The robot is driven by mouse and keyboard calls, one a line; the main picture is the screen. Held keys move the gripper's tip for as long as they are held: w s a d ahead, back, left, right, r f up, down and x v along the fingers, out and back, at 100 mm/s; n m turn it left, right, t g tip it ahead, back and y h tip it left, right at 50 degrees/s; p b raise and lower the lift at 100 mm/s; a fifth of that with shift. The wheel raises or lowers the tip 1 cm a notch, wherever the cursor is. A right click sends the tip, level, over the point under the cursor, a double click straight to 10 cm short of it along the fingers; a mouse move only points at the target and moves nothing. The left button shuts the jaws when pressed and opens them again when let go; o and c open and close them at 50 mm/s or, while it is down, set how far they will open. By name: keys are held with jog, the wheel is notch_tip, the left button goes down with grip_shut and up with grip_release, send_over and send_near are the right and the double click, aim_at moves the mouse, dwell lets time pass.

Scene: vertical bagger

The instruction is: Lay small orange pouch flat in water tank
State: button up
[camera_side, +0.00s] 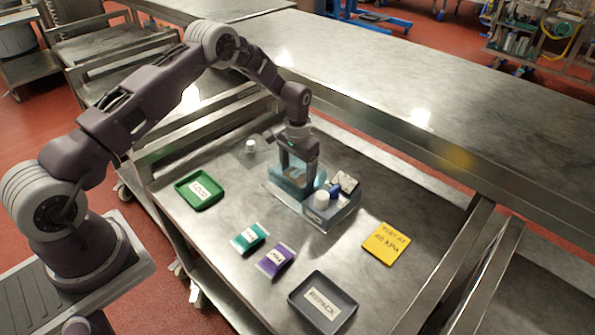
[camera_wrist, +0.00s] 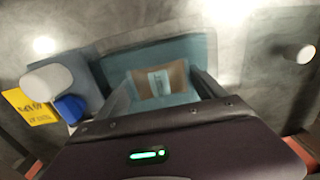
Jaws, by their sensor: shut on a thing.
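The water tank (camera_side: 287,187) is a clear, blue-tinted box on the steel table, and it also shows in the wrist view (camera_wrist: 196,48). My gripper (camera_side: 297,172) points down at the tank, with its fingers at or inside the opening. In the wrist view my gripper (camera_wrist: 162,88) is shut on a small brownish-orange pouch (camera_wrist: 146,88) with a pale label. The pouch sits between the fingers over the tank's blue area. I cannot tell whether it touches the tank floor. In the side view the pouch is hidden by the fingers and tank wall.
A clear lid (camera_side: 243,157) with a white knob lies behind left. A green tray (camera_side: 184,188), teal pouch (camera_side: 240,246), purple pouch (camera_side: 268,270), grey tray (camera_side: 295,301) and yellow card (camera_side: 376,251) surround it.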

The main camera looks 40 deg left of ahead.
jog(key=shift+f, duration=0.25)
jog(key=o, duration=1.5)
jog(key=shift+c, duration=0.2)
notch_tip(320, 180, up, 11)
jog(key=s+d+r+t, duration=0.15)
jog(key=s+r, duration=0.45)
jog(key=r, duration=0.6)
jog(key=s+d+r+t, duration=0.1)
jog(key=s+d+r, duration=0.3)
jog(key=r, duration=0.7)
jog(key=s+d+r+t, duration=0.1)
jog(key=s+d+t, duration=0.1)
jog(key=s, duration=2.4)
jog(key=shift+d+r+t, duration=0.2)
jog(key=shift+t, duration=0.35)
